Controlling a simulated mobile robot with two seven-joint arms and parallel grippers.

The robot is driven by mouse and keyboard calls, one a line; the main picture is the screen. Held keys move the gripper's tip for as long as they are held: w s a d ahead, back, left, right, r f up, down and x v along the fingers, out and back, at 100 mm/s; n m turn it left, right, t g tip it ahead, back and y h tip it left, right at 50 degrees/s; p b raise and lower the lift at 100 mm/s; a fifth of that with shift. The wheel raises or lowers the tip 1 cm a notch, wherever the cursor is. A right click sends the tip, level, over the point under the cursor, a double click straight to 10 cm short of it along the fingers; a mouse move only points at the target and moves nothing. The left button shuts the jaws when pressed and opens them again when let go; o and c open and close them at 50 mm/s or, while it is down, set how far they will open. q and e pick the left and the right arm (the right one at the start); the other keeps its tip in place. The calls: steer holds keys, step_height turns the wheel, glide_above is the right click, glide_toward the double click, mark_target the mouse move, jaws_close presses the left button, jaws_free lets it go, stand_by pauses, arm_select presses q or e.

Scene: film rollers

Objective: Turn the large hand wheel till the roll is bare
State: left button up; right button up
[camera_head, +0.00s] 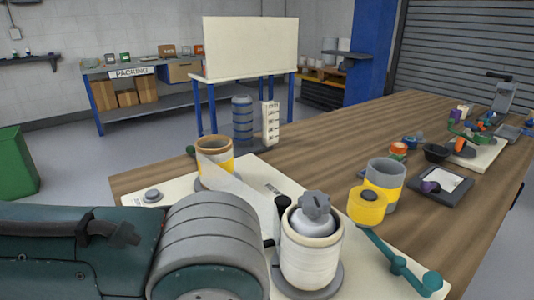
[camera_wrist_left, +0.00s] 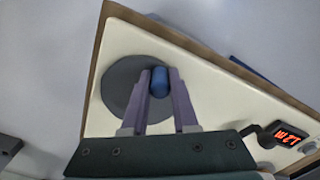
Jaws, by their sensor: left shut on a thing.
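In the left wrist view my left gripper (camera_wrist_left: 160,95) is shut on a blue knob (camera_wrist_left: 160,80), which stands on a dark grey round wheel (camera_wrist_left: 121,82). My left arm hides this wheel in the head view. A roll (camera_head: 215,152) with an orange-brown and yellow side stands at the back of the cream board (camera_head: 150,183). A pale film strip (camera_head: 238,188) runs from it towards a front roll (camera_head: 309,262), which is wrapped in whitish film and topped by a grey lobed knob (camera_head: 316,205). My right gripper is not in view.
A teal crank arm (camera_head: 398,264) lies at the board's right edge. Yellow and grey cups (camera_head: 383,185) stand beside the board. A dark tray (camera_head: 440,186) and several small parts lie farther right on the wooden table (camera_head: 320,140). A red-lit display (camera_wrist_left: 288,136) stands near the board's edge.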

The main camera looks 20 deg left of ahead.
arm_select(q)
steer(key=shift+s+d+r+p, duration=0.15)
steer(key=shift+s+d+p, duration=0.25)
steer(key=shift+d+p, duration=0.15)
steer(key=shift+s+d, duration=0.2)
steer(key=shift+d, duration=0.1)
steer(key=shift+s+d, duration=0.1)
steer(key=shift+d, duration=0.1)
